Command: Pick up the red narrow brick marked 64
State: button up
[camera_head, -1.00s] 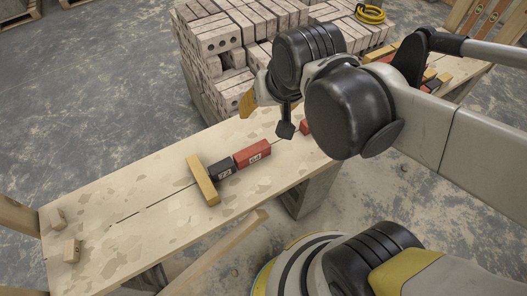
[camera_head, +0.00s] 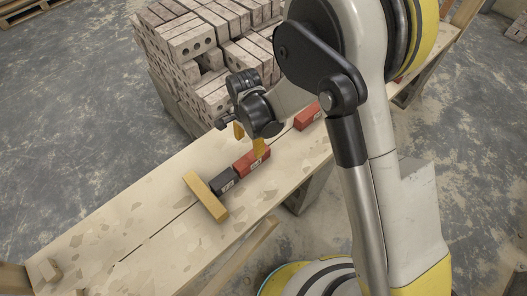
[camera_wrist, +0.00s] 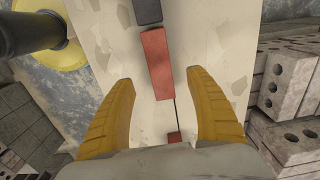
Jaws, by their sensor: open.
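A red narrow brick (camera_head: 247,163) lies on the plank table, end to end with a dark brick (camera_head: 223,180). Its white label is too small to read surely. It also shows in the wrist view as the red brick (camera_wrist: 157,62), lying lengthwise between and ahead of the fingers. My gripper (camera_head: 249,140) is open and empty, above the far end of this brick. Its two yellow fingers (camera_wrist: 162,82) stand wide apart to either side of the brick's line. A second red brick (camera_head: 308,116) lies farther along the plank; a red end (camera_wrist: 174,137) shows between the fingers.
A yellow bar (camera_head: 205,196) lies crosswise against the dark brick's near end. A stack of pale bricks (camera_head: 190,45) stands behind the table. The plank (camera_head: 130,220) between is clear.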

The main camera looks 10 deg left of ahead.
aim_at(252, 156)
notch_tip(252, 156, down, 6)
jog(key=shift+r+b, duration=0.1)
jog(key=shift+b, duration=1.05)
jog(key=f+b, duration=0.1)
jog(key=f, duration=0.1)
jog(key=f+b, duration=0.2)
jog(key=f, duration=0.1)
jog(key=shift+w+d, duration=0.2)
jog(key=shift+r, duration=0.1)
grip_shut()
